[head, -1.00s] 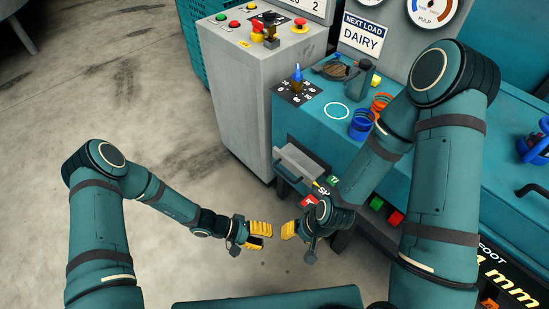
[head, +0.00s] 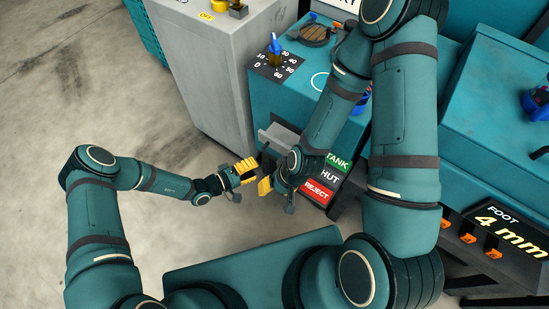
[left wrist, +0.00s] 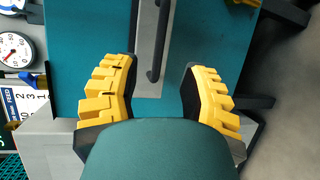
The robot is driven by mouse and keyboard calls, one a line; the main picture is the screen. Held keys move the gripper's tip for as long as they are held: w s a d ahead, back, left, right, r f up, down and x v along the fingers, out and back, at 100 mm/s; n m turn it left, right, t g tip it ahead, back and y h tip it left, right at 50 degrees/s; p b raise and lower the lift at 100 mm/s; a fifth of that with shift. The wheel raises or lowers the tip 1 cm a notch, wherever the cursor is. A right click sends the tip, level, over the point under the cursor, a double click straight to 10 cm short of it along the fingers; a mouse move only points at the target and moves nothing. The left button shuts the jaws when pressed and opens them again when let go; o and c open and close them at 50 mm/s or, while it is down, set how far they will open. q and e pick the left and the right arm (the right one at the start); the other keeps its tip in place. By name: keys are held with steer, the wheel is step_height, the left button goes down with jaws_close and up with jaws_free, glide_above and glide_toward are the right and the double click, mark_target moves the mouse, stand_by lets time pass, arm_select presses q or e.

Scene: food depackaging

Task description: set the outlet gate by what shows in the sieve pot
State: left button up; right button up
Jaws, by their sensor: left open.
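The outlet gate's label plate shows green TANK (head: 338,163), white SHUT, its first letter covered, and red REJECT (head: 319,190). My right arm hides the gate's lever, so its setting cannot be told. A round, dark-rimmed dish with a brown inside (head: 312,34) sits on the teal machine top; I cannot tell whether it is the sieve pot. My left gripper (head: 250,170) is open and empty in front of the machine. In the left wrist view its yellow fingers (left wrist: 163,88) are apart, just short of a black bar handle (left wrist: 154,45). My right gripper (head: 266,187) is beside it, its opening unclear.
A grey drawer front (head: 278,137) juts from the teal machine. A dial plate (head: 276,64) with a blue-tipped knob is above it. A grey cabinet (head: 210,75) stands left. A FOOT 4 mm sign (head: 510,232) is at right. The floor at left is clear.

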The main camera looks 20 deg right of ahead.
mark_target(275, 158)
arm_select(q)
steer(key=b+x, duration=0.1)
steer(key=x, duration=0.8)
steer(key=shift+w+d+b, duration=0.15)
steer(key=shift+d+b, duration=0.05)
steer(key=shift+b, duration=0.15)
jaws_close()
